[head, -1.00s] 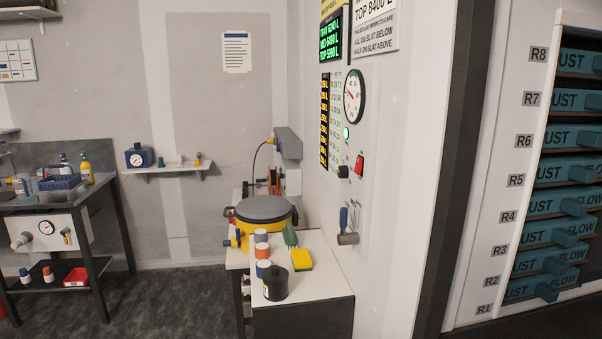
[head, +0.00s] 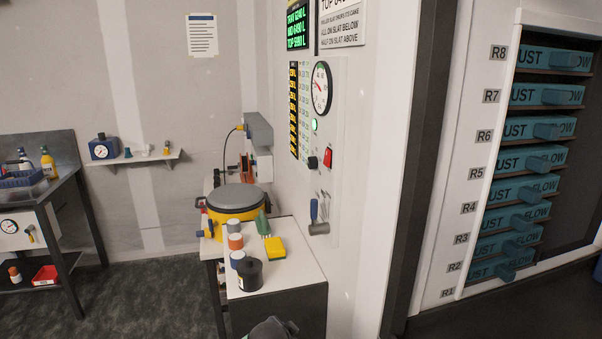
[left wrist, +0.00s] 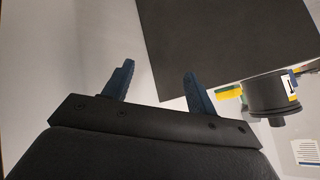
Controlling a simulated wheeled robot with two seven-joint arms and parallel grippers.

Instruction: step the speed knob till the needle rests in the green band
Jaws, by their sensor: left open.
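On the wall panel in the head view, a round gauge (head: 321,88) with a white face and red needle hangs above a green lamp. The needle's place against any green band is too small to tell. A small black knob (head: 312,163) sits low on the panel, left of a red switch (head: 328,157). My left gripper (left wrist: 155,82) is open and empty in the left wrist view, its two blue fingers apart and touching nothing. A dark part of my arm shows at the bottom of the head view. My right gripper is out of view.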

